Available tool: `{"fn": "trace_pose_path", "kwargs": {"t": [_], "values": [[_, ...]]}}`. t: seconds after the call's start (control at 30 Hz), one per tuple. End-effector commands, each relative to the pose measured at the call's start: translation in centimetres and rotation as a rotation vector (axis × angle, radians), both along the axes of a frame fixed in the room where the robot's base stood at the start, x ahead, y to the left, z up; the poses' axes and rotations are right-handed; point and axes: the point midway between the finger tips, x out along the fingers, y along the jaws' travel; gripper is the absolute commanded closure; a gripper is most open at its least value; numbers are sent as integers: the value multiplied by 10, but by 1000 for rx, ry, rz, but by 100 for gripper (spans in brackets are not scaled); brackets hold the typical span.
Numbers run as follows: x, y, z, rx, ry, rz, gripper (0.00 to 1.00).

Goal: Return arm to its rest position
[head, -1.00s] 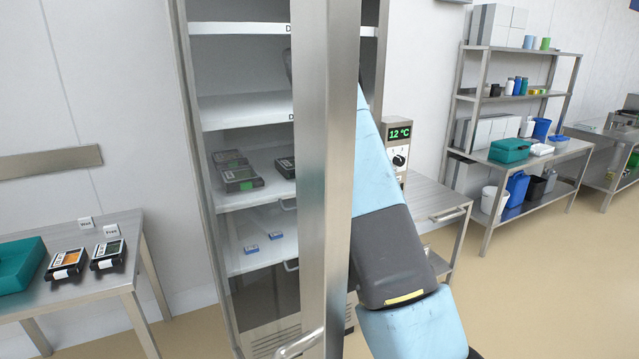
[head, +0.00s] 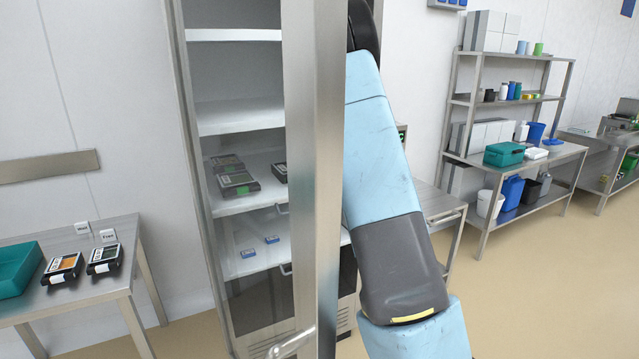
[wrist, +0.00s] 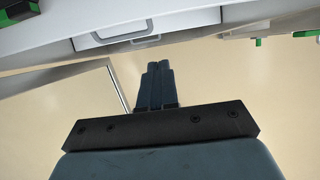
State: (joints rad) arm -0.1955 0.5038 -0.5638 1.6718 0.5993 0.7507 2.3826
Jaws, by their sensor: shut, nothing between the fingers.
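My gripper (wrist: 157,68) shows in the wrist view with its two fingers together, shut and empty. Pale floor lies behind it, and a white drawer front with a grey handle (wrist: 127,36) is beyond its tips. In the head view my blue and grey arm rises on the right of the cabinet's upright door edge (head: 312,180). My gripper is out of sight in the head view, hidden behind the arm or the door.
The tall cabinet's shelves (head: 240,117) hold dark trays (head: 236,184) and small blue items. A steel table (head: 75,300) at left bears a teal bin (head: 18,270) and two packs. A steel rack (head: 520,165) stands at right. Open floor (head: 560,290) lies at lower right.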

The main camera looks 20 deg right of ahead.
Motion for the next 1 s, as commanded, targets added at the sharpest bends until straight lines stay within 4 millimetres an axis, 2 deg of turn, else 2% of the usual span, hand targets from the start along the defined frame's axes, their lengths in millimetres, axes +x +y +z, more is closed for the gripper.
{"fn": "trace_pose_path", "kwargs": {"t": [0.1,0.37,0.47,0.67,1.0], "values": [[-4,0,10,1,0,0,100],[-8,0,16,-1,-1,14,100],[-18,3,26,-12,-7,73,100],[-63,18,60,-73,-38,344,100],[-155,52,112,-242,-116,892,100]]}}
